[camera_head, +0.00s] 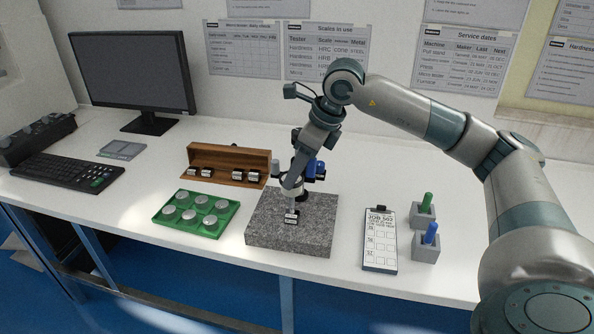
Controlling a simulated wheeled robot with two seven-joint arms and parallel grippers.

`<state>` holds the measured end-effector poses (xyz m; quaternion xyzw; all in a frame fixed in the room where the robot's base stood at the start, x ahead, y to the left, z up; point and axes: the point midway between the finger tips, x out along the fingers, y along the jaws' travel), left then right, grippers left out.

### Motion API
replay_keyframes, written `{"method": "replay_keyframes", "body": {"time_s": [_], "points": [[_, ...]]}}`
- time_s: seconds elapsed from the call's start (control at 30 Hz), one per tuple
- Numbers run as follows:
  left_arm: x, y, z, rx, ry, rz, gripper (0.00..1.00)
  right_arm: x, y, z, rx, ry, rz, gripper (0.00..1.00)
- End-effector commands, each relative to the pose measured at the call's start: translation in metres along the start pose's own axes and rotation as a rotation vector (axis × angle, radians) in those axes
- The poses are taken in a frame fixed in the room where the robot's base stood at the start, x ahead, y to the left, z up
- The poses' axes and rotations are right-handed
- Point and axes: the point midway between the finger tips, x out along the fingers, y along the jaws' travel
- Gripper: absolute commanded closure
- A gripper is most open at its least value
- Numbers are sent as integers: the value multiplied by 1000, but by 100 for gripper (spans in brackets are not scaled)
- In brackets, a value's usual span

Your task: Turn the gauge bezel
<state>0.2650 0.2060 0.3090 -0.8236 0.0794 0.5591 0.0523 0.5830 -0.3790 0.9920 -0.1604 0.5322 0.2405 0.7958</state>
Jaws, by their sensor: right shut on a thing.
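A small hardness tester (309,171) with dark and blue parts stands on a speckled grey granite block (262,226) in the middle of the bench. My right gripper (291,188) reaches down onto the tester from above and is shut on part of it. The gauge bezel is mostly hidden behind the gripper, so its face and reading cannot be made out. My left gripper is not in view.
A green tray (194,233) with several round metal pieces and a wooden box (227,153) with small labelled blocks stand left of the granite. A clipboard (380,252) and two holders with green (427,200) and blue (431,233) handles stand right. A monitor (133,75) and keyboard (66,171) are far left.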

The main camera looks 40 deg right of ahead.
Motion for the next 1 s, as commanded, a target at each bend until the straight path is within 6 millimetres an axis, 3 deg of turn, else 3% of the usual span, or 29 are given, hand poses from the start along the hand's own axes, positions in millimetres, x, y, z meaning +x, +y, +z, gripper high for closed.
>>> {"method": "replay_keyframes", "body": {"time_s": [0.17, 0.2, 0.27, 0.67, 0.87, 1.0], "points": [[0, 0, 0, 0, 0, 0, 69, -2, -1, 1, 2, -4, -4, 77], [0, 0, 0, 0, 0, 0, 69, -2, -1, 1, 3, -4, -4, 45], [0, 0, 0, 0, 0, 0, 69, -2, -1, 1, 3, -3, -4, 36], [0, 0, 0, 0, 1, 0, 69, -3, 0, 0, 2, -2, -2, 36], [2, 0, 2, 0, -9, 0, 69, -19, -1, 0, 2, -3, -3, 36], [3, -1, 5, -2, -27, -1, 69, -40, -1, 1, 2, -5, -4, 36]]}}
